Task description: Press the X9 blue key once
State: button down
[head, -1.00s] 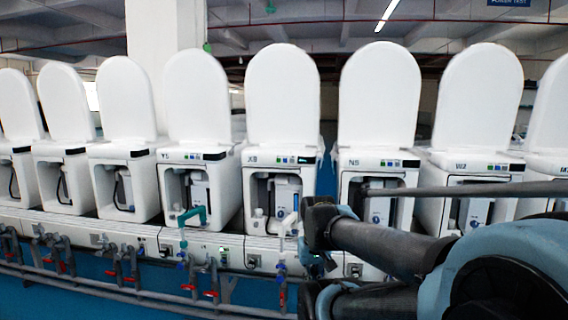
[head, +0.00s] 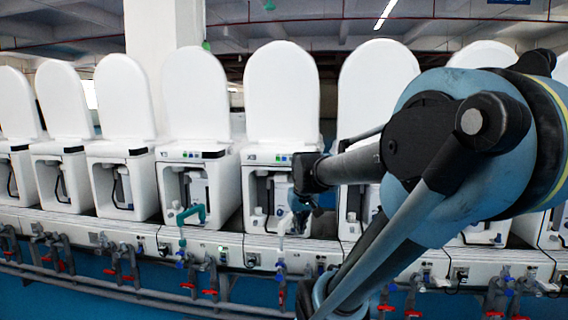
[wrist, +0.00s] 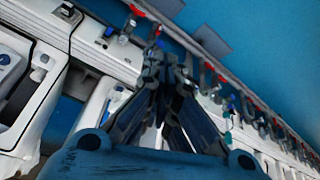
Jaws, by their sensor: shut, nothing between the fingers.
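The X9 toilet (head: 249,195) stands with its lid up, in the middle of the row in the head view. Its label and a strip of small coloured keys (head: 272,157) lie along the top front edge. The blue key is too small to pick out surely from the green ones. My gripper (head: 298,206) hangs in front of the right part of the X9 toilet's open bay, below the key strip and apart from it. My wrist hides the right end of that strip. In the wrist view my gripper (wrist: 168,62) is shut and empty, pointing down towards the pipes and floor.
The Y5 toilet (head: 168,185) stands to the left, and other toilets line both sides. A white tap fitting (head: 282,228) and a teal one (head: 190,214) stick out in front. Pipes with red valve handles run low along the line.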

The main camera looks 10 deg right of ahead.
aim_at(285, 160)
jog(key=w+r+n+t, duration=0.1)
jog(key=w+r, duration=0.5)
jog(key=w, duration=1.1)
jog(key=w+r+n+t, duration=0.1)
jog(key=w+r+t, duration=0.2)
jog(key=w, duration=1.5)
notch_tip(285, 160, up, 3)
jog(key=shift+w+a+r+t, duration=0.1)
jog(key=shift+w+a+t, duration=0.15)
jog(key=shift+a+t, duration=0.15)
jog(key=shift+w, duration=0.15)
jog(key=w+d, duration=0.2)
jog(key=w, duration=0.6)
jog(key=shift+d, duration=0.4)
jog(key=shift+w, duration=0.15)
jog(key=shift+w+d, duration=0.15)
jog(key=shift+w, duration=0.1)
